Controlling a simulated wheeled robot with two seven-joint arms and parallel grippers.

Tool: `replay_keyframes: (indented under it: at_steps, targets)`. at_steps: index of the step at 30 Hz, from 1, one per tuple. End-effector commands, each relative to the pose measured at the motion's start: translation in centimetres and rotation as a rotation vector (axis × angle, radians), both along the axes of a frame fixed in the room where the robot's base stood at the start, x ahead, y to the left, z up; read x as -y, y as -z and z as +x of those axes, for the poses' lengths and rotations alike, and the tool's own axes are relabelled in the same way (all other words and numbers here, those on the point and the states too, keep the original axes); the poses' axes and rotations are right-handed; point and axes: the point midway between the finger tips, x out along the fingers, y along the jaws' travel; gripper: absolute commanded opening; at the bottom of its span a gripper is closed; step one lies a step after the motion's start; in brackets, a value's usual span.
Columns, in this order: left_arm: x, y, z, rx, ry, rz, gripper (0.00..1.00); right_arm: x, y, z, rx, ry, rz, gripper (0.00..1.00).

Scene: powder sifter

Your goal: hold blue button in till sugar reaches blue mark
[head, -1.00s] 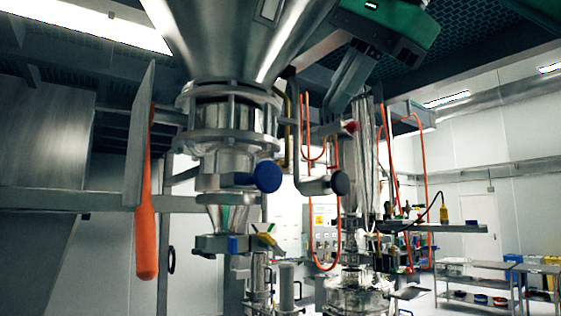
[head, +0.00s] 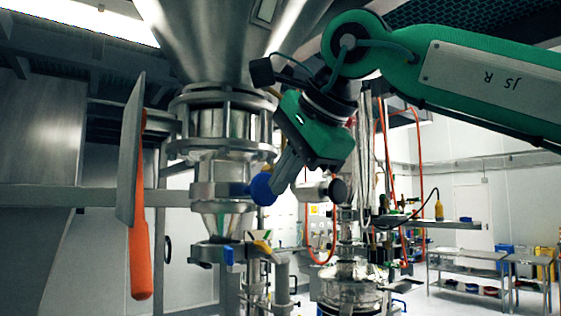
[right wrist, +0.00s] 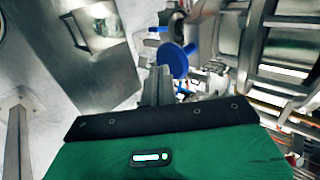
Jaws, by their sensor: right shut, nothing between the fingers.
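The blue button (head: 261,189) is a round blue disc on the side of the metal valve body below the big hopper. It also shows in the right wrist view (right wrist: 173,60), just beyond my fingers. My right gripper (head: 278,187) is shut and empty, its fingertips at the button's right edge; I cannot tell whether they touch it. It also shows in the right wrist view (right wrist: 157,80). A funnel-shaped section (head: 222,222) sits below the valve, with a small blue piece (head: 228,256) on the clamp under it. I cannot make out any sugar level. My left gripper is out of view.
The steel hopper (head: 225,40) hangs overhead. A dark round knob (head: 338,190) is right of the button. A flat plate (head: 130,150) and an orange handle (head: 140,260) hang at left. Orange hoses and shelves (head: 470,255) stand farther right.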

Motion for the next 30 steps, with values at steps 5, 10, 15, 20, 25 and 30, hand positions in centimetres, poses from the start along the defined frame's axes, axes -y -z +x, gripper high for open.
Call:
replay_keyframes:
  at_steps: [5,10,15,20,25,30]
  targets:
    - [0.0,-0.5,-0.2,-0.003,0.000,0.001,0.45,-0.4,0.0,0.6,0.000,0.001,-0.001,0.00]
    - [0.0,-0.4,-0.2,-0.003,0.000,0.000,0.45,-0.4,0.1,0.6,0.000,0.000,0.000,0.00]
    - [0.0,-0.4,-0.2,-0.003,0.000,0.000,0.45,-0.5,0.0,0.7,-0.001,0.000,-0.001,0.00]
    - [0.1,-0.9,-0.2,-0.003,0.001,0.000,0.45,-1.2,0.0,1.5,-0.001,-0.002,-0.002,0.00]
    - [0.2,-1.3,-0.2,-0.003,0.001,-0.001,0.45,-2.1,0.0,2.8,-0.002,-0.001,0.001,0.00]
    - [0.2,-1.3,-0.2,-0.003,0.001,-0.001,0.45,-2.1,0.0,2.9,0.002,-0.001,0.001,0.00]
